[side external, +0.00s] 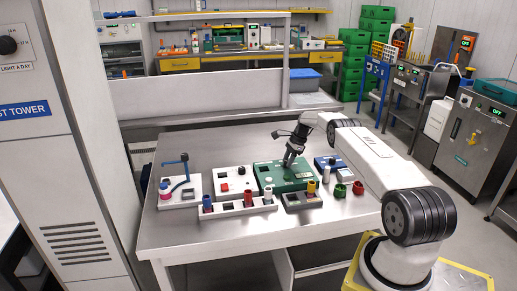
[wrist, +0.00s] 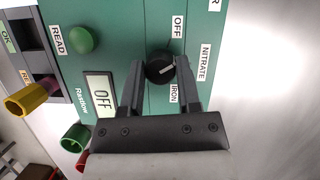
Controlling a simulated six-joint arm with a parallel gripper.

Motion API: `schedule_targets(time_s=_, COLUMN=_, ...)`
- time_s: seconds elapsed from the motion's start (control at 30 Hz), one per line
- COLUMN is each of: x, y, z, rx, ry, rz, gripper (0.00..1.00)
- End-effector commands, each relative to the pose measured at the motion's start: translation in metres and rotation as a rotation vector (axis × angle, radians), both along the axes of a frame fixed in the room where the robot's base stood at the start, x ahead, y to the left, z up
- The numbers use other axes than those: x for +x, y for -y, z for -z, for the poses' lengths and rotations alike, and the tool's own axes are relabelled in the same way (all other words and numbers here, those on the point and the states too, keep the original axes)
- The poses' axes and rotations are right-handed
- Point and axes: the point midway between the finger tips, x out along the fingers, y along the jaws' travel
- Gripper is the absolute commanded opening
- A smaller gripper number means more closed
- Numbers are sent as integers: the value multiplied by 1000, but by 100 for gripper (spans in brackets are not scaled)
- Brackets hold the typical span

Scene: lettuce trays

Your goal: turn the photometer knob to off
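The photometer is a green box (side external: 270,177) on the metal table, also in the wrist view (wrist: 118,25). The display (wrist: 100,97) reads OFF. My gripper (wrist: 161,65) has one finger on each side of the knob, and the knob fills the gap. In the side view my gripper (side external: 289,162) is down at the photometer.
A green button (wrist: 82,39) sits beside the knob. A white box with a red button (side external: 234,182), a rack of vials (side external: 237,206), a grey block with coloured caps (side external: 302,200) and green and red cups (side external: 349,189) stand close around. The table's front left is clear.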

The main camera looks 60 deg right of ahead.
Motion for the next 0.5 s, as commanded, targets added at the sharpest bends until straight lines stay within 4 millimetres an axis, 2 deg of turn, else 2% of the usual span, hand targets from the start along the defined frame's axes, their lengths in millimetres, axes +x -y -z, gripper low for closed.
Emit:
schedule_targets(time_s=0.03, x=0, y=-1, z=0, rx=2, ry=-1, rz=-1, gripper=55)
schedule_targets(time_s=0.1, x=0, y=-1, z=0, rx=1, ry=-1, rz=0, gripper=77)
schedule_targets(time_s=0.5, x=0, y=1, z=-2, rx=0, ry=0, rz=1, gripper=77)
